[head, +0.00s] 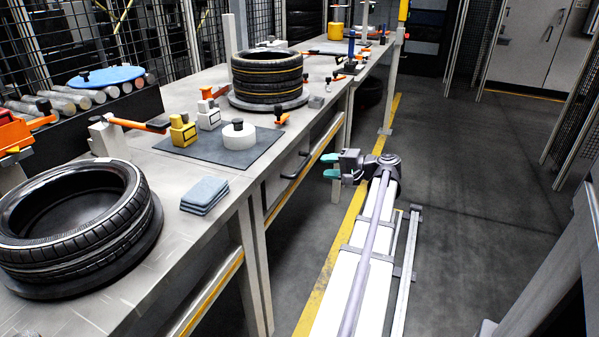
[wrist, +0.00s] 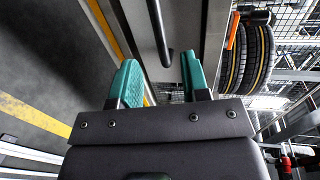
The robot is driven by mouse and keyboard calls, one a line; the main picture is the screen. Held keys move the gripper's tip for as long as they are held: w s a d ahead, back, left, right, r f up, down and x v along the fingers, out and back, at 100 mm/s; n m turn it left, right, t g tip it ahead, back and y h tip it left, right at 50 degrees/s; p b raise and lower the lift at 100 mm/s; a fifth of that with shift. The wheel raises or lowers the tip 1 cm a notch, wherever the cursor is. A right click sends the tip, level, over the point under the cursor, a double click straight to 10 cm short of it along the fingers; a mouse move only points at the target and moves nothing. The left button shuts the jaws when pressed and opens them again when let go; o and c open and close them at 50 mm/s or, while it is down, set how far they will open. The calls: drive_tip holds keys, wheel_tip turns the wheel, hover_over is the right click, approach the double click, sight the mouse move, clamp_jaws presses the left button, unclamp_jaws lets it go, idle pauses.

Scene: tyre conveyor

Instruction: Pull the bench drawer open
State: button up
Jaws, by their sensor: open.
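The bench drawer (head: 318,144) is set in the side of the long grey bench, below its top. Its front looks flush with the bench. A dark bar handle (head: 295,167) sticks out from it; in the wrist view the handle (wrist: 157,30) runs from the top edge down to a rounded end. My gripper (head: 327,166) has teal fingers, is open and empty, and points at the handle from the aisle side, with a gap between them. In the wrist view the handle's end lies ahead of my gripper (wrist: 160,62), in line with the space between its fingers.
Tyres (head: 75,215), a stacked pair (head: 267,76), a dark mat (head: 225,146) with small blocks, and blue-grey pads (head: 204,194) lie on the bench top. Bench legs (head: 257,260) stand left of my arm. The aisle floor (head: 470,180) to the right is clear.

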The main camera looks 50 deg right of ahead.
sight(302, 166)
drive_tip(key=b+x, duration=0.1)
drive_tip(key=x, duration=0.8)
drive_tip(key=shift+c, duration=0.4)
clamp_jaws()
